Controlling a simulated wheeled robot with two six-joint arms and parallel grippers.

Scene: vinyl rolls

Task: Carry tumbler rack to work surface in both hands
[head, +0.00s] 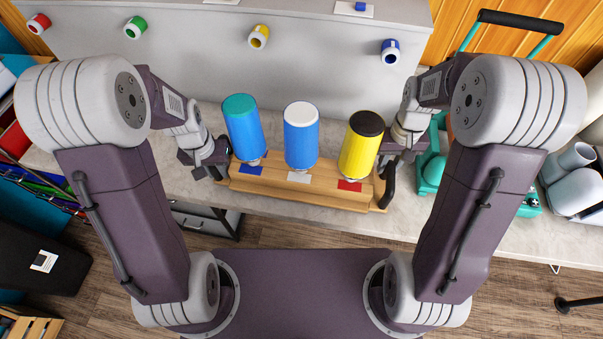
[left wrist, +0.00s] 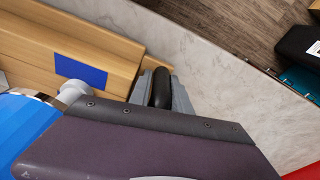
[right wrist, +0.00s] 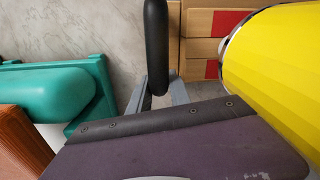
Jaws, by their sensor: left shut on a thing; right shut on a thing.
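The wooden tumbler rack (head: 310,194) is at the work surface (head: 460,212), near its front edge; whether it touches the surface I cannot tell. It carries a blue tumbler with a teal lid (head: 243,127), a blue tumbler with a white top (head: 301,135) and a yellow tumbler with a black lid (head: 361,145), all upright. Blue, white and red labels mark its front. My left gripper (head: 218,170) is shut on the dark handle (left wrist: 161,88) at the rack's left end. My right gripper (head: 388,172) is shut on the dark handle (right wrist: 155,45) at its right end.
A grey panel behind the rack holds several small coloured rolls, among them a yellow one (head: 259,37) and a blue one (head: 390,50). A teal machine (head: 433,170) stands close to the right of the rack. Grey cylinders (head: 575,160) lie further right.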

